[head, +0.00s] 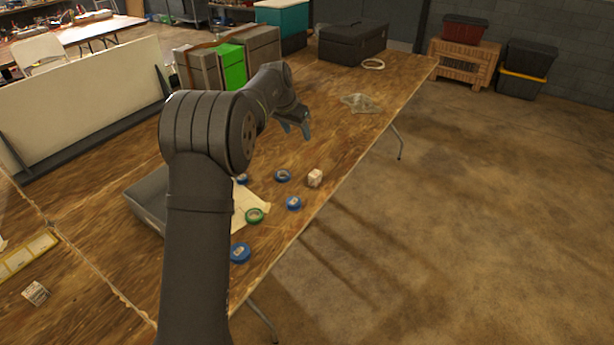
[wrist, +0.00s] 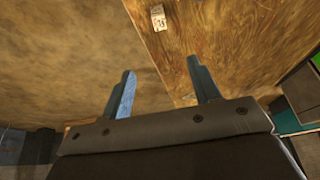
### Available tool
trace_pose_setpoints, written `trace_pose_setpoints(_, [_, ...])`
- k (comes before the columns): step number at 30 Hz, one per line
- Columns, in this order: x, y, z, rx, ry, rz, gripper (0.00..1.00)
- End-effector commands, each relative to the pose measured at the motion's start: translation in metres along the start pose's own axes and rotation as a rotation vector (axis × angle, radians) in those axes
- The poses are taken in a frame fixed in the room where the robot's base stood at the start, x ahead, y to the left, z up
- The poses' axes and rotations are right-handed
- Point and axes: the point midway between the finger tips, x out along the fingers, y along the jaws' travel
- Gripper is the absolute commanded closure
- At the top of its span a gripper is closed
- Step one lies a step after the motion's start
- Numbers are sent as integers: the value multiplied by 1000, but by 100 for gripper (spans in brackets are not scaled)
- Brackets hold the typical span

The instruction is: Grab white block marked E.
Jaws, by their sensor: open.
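A small white block (head: 315,178) sits on the wooden table near its right edge. It also shows in the wrist view as a white block (wrist: 158,18) with dark marks near the top; I cannot read the letter. A second pale block with dark marks (head: 36,293) lies at the lower left of the head view, its letter also unreadable. My gripper (head: 297,131) is open and empty above the table, farther back than the first block and apart from it. In the wrist view both fingers of my gripper (wrist: 160,66) are spread, with the block beyond their tips.
Blue tape rolls (head: 294,203) and a green roll (head: 255,215) lie around the first block. A grey tray (head: 147,212) is partly hidden by my arm. A clear crumpled item (head: 361,103) lies farther back. Boxes (head: 233,68) stand at the back left. Floor drops off at right.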

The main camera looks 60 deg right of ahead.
Motion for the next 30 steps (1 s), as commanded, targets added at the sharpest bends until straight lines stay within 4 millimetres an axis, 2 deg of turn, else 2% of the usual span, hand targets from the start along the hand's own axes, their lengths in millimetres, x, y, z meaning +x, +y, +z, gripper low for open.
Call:
trace_pose_setpoints(1, [24, -1, 0, 6, -5, 5, 44])
trace_pose_setpoints(6, [77, -4, -1, 26, -6, 14, 44])
trace_pose_setpoints(14, [115, -4, -1, 36, -5, 16, 44])
trace_pose_setpoints(24, [180, -3, 0, 36, -6, 16, 44])
trace_pose_setpoints(30, [210, -2, 0, 36, -5, 16, 44])
